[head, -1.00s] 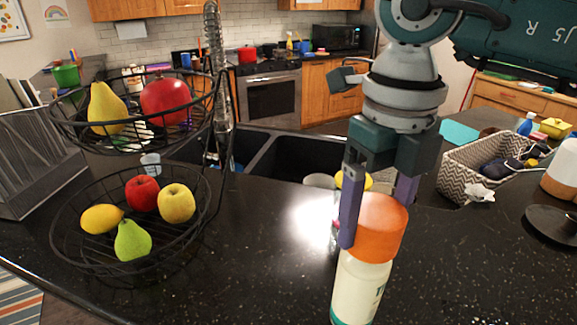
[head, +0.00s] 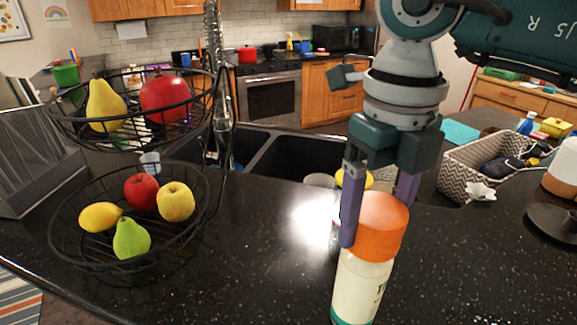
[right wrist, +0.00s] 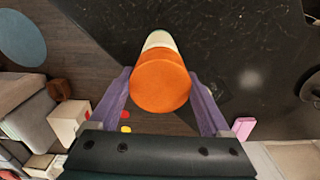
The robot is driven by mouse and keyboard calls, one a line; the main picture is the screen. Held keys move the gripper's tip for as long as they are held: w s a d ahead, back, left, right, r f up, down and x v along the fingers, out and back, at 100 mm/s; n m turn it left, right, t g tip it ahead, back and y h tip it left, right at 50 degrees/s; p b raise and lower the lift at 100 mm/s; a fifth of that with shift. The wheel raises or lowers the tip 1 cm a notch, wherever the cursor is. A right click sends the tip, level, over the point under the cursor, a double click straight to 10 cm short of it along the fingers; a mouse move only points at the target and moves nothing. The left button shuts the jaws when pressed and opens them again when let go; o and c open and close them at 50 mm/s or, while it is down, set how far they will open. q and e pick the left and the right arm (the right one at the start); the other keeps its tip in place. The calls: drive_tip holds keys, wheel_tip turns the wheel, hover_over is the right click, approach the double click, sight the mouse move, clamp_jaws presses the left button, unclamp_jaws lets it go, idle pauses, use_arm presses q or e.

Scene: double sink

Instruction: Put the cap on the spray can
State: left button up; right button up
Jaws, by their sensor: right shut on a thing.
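The spray can (head: 358,285) stands upright on the dark counter at the front, cream with a teal base that is cut off by the lower picture edge. The orange cap (head: 380,228) sits over the can's top, with no clear gap visible between them. My right gripper (head: 376,212) points down from above with its purple fingers on either side of the cap, shut on it. The far finger is partly hidden behind the cap. In the right wrist view the cap (right wrist: 160,84) is between both fingers and the can (right wrist: 158,40) shows beyond it. My left gripper is not in view.
A two-tier wire fruit basket (head: 60,235) stands at the left beside a grey rack (head: 35,165). The double sink (head: 295,158) lies behind. A patterned bin (head: 466,180) and a dark round stand (head: 555,222) are at the right.

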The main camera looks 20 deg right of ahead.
idle(0.8)
drive_tip(key=o, duration=1.1)
drive_tip(key=shift+r+p, duration=0.3)
drive_tip(key=shift+r, duration=0.2)
drive_tip(key=shift+r+p, duration=2.1)
drive_tip(key=shift+r, duration=0.9)
